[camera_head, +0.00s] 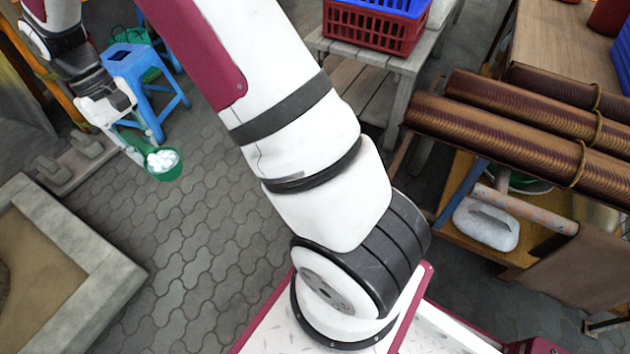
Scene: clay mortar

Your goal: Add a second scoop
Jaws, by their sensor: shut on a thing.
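My gripper (117,131) is at the upper left, at the end of my raised arm. It is shut on a green scoop (166,175), whose cup hangs out below and to the right of it. White lumpy material (162,159) fills the cup. The scoop is in the air over the paved floor, apart from the stone-rimmed basin (95,262) at the lower left. The basin holds a flat brown surface. The fingertips are small here and partly hidden by the gripper body.
A blue stool (146,80) stands just behind the gripper. A low wooden table (395,68) carries red and blue crates (375,25). The paved floor (220,220) between is clear.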

